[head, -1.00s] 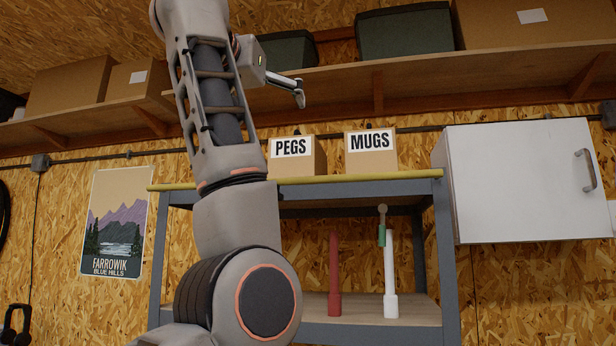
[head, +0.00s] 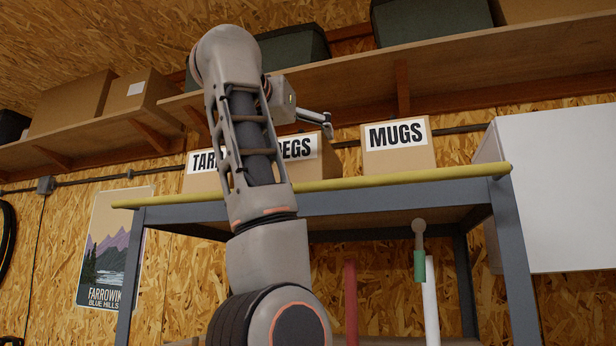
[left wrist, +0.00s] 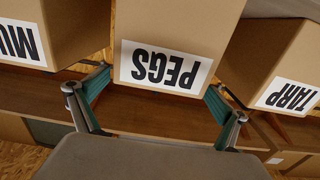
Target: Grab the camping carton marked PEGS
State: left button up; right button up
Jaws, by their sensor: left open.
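The PEGS carton (head: 322,167) is a brown box with a white label on the rack's top, partly hidden behind my left arm in the head view. In the left wrist view the PEGS carton (left wrist: 180,22) appears upside down, its label facing me. My left gripper (head: 325,122) is raised in front of the cartons. In the left wrist view its open fingers (left wrist: 158,82) are spread wide, tips near the two sides of the labelled face. I see no contact, and the remaining gap is hard to judge. My right gripper is not in view.
The MUGS carton (head: 399,156) and TARP carton (head: 200,182) flank PEGS. The rack top has a yellow front edge (head: 420,177). A long wall shelf (head: 450,75) with boxes runs above. A white cabinet (head: 565,190) hangs at right.

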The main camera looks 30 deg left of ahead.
pick_arm(q)
jog(key=p+x, duration=0.1)
jog(key=x, duration=0.1)
jog(key=shift+w+a, duration=0.1)
jog(key=shift+w, duration=0.2)
jog(key=shift+p+x, duration=0.6)
jog(key=shift+x, duration=0.5)
jog(key=shift+w+f, duration=0.1)
jog(key=shift+w, duration=0.3)
jog(key=shift+s, duration=0.1)
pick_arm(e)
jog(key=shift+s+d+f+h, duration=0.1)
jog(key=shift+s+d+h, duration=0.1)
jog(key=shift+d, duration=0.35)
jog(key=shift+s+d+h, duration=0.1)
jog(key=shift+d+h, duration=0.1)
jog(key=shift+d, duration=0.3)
pick_arm(q)
jog(key=c, duration=1.8)
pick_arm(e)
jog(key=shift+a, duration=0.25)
